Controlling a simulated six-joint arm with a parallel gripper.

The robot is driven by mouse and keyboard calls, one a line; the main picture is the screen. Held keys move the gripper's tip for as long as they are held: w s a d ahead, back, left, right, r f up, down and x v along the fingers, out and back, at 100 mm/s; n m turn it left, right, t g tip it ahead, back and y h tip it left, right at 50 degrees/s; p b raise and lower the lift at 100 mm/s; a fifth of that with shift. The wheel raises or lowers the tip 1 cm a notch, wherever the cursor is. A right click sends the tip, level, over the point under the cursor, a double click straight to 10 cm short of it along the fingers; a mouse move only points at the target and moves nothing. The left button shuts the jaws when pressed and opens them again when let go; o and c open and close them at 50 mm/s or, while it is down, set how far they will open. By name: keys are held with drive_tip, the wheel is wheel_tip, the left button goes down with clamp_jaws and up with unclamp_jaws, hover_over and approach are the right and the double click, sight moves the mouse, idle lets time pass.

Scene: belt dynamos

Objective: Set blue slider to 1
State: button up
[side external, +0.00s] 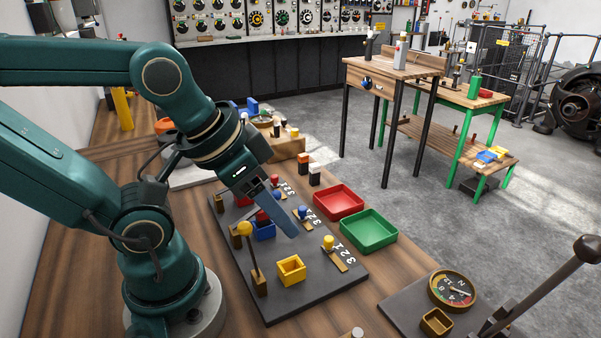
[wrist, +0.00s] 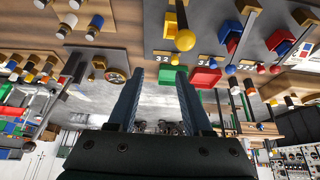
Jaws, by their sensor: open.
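The blue slider (side external: 303,212) is a small blue knob on a short track on the dark panel (side external: 300,305), with white numbers 3, 2, 1 printed beside it. I cannot read exactly which number it stands at. My gripper (side external: 290,231) is open and reaches down over the panel, a little left of the blue slider in the side view. It appears empty and apart from the knob. In the wrist view, both fingers of my gripper (wrist: 160,80) stand apart with nothing between them.
A yellow slider (side external: 328,242) and a red slider (side external: 274,180) flank the blue one. A yellow-balled lever (side external: 245,229) stands close by, with a yellow box (side external: 291,269) and a blue box (side external: 263,231). Red (side external: 338,202) and green (side external: 369,231) trays lie right of the panel.

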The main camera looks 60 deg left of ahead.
drive_tip(key=shift+o, duration=0.3)
drive_tip(key=n+g, duration=0.6)
drive_tip(key=n, duration=1.2)
hover_over(302, 208)
wheel_tip(302, 208, down, 7)
drive_tip(key=shift+w+d, duration=0.1)
drive_tip(key=shift+w, duration=0.05)
drive_tip(key=shift+f, duration=2.65)
clamp_jaws()
